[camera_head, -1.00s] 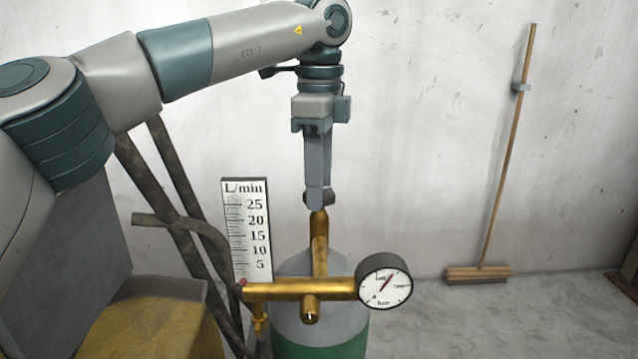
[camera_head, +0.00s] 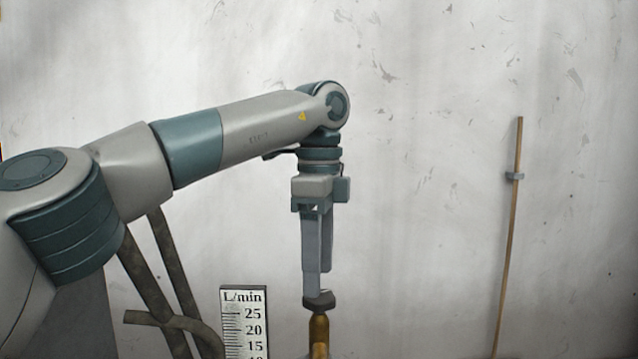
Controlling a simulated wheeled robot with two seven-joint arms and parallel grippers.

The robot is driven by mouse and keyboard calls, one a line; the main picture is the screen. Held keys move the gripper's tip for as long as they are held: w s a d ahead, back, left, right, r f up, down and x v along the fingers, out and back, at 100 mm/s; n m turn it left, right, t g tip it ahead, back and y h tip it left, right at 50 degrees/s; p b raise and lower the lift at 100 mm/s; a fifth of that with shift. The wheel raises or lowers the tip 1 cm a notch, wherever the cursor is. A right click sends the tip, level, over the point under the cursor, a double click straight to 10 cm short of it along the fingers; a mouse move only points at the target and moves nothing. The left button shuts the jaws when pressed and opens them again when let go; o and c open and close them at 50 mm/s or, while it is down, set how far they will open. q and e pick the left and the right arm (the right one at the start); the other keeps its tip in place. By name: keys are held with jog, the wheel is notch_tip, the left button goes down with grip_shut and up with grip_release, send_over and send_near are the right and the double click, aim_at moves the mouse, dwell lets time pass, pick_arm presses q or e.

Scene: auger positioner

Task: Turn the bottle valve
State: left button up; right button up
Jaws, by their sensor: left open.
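The bottle valve has a dark round knob (camera_head: 320,303) on top of a brass stem (camera_head: 319,332), at the bottom middle of the head view. The bottle itself is below the picture edge. My left gripper (camera_head: 320,285) points straight down over the knob. It is open, with its fingertips at about the height of the knob's top; the near finger overlaps the knob's upper edge. I cannot tell whether they touch. My right gripper is not in view.
A white L/min flow scale (camera_head: 245,318) stands left of the valve, cut off below. Dark bent pipes (camera_head: 160,285) are further left. A broom handle (camera_head: 511,225) leans on the pale wall at the right. The space between valve and broom looks clear.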

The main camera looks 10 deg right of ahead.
pick_arm(q)
notch_tip(320, 180, up, 14)
jog(key=p, duration=0.4)
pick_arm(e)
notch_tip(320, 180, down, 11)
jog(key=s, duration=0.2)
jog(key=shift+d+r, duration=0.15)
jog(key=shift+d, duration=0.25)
pick_arm(q)
jog(key=shift+f, duration=0.1)
